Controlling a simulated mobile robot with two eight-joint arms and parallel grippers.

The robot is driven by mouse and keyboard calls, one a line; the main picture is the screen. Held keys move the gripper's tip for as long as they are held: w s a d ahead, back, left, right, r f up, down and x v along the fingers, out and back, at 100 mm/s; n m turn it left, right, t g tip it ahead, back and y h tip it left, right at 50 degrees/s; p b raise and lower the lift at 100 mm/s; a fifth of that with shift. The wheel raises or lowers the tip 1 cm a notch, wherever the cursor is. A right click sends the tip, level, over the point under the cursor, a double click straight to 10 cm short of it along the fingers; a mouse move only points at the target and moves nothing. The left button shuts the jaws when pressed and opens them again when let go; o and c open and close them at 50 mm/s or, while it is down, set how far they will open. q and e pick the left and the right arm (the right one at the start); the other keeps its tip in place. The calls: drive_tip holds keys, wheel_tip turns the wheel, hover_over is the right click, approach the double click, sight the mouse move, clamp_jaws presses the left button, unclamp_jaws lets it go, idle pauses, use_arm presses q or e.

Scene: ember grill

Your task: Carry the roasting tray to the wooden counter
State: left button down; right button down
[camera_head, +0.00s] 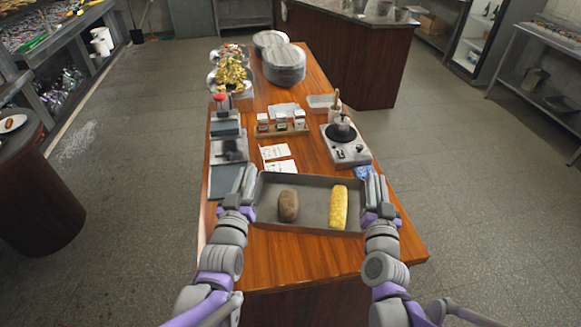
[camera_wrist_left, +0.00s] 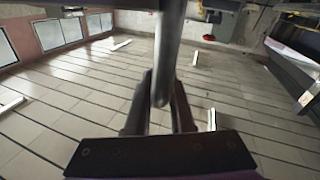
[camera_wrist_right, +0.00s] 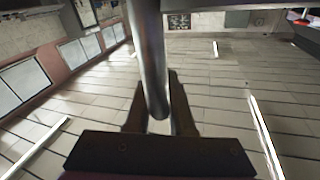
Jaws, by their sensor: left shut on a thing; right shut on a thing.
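The roasting tray (camera_head: 311,188) is a grey rectangular pan over the near part of the wooden counter (camera_head: 290,258) in the head view. A brown potato-like item (camera_head: 288,205) and a yellow corn cob (camera_head: 338,207) lie in it. My left gripper (camera_head: 245,186) is shut on the tray's left end, and my right gripper (camera_head: 376,190) is shut on its right end. In each wrist view a grey metal bar, part of the tray, runs between the fingers, at left (camera_wrist_left: 168,60) and right (camera_wrist_right: 148,55). I cannot tell whether the tray's underside touches the counter.
Beyond the tray stand a turntable-like device (camera_head: 345,145), a rack of small jars (camera_head: 282,126), white papers (camera_head: 280,165) and a dark scale-like device (camera_head: 229,148). Stacked plates (camera_head: 284,65) stand farther back. Bare wood lies at the near edge.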

use_arm(q)
drive_tip(key=shift+d, duration=0.2)
use_arm(e)
drive_tip(key=shift+a+f, duration=0.1)
drive_tip(key=shift+a, duration=0.05)
